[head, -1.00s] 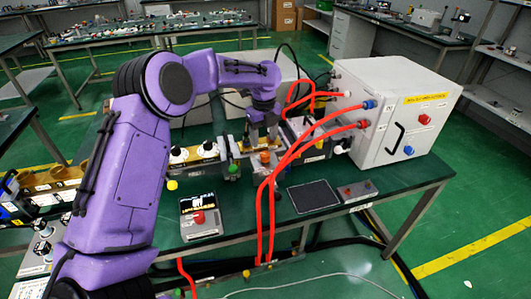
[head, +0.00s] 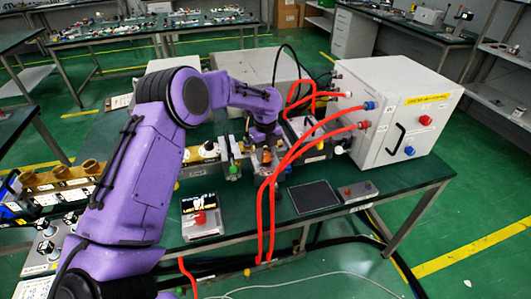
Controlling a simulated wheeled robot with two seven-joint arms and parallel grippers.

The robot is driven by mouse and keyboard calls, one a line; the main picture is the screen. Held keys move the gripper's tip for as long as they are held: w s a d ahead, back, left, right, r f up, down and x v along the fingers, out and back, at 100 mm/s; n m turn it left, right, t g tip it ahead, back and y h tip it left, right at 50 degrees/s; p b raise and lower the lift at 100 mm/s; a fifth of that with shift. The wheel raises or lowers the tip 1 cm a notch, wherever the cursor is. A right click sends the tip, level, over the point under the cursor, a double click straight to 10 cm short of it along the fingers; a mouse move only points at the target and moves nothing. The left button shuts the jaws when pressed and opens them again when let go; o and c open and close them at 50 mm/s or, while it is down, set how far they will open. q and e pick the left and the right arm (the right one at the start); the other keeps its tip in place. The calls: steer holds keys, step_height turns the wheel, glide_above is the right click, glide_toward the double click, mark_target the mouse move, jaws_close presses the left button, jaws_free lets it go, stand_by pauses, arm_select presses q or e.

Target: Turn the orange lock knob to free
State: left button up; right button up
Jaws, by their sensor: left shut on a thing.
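The orange lock knob (head: 266,157) sits on the waveguide assembly at the middle of the green bench, just left of the red hoses. My left gripper (head: 264,149) reaches down onto it from above and is shut on it. The fingers cover part of the knob, and its turn angle is too small to read. My right gripper is not in view.
Red hoses (head: 271,200) loop close to the right of my gripper and run to a white cabinet (head: 405,120). A small box with a red button (head: 199,217), a black pad (head: 314,196) and a grey switch box (head: 358,191) lie in front.

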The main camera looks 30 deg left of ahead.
arm_select(q)
steer(key=shift+r, duration=0.1)
steer(key=shift+r+n+p, duration=0.2)
steer(key=shift+n+p, duration=0.8)
steer(key=shift+p, duration=0.2)
steer(key=shift+n+p, duration=1.05)
steer(key=shift+n, duration=0.15)
steer(key=n+p, duration=0.2)
steer(key=n, duration=0.1)
steer(key=shift+f+n, duration=0.1)
steer(key=shift+n, duration=0.3)
steer(key=shift+n+p, duration=0.55)
steer(key=shift+n, duration=1.25)
steer(key=o, duration=1)
steer(key=shift+s+f, duration=0.1)
steer(key=shift+o, duration=0.2)
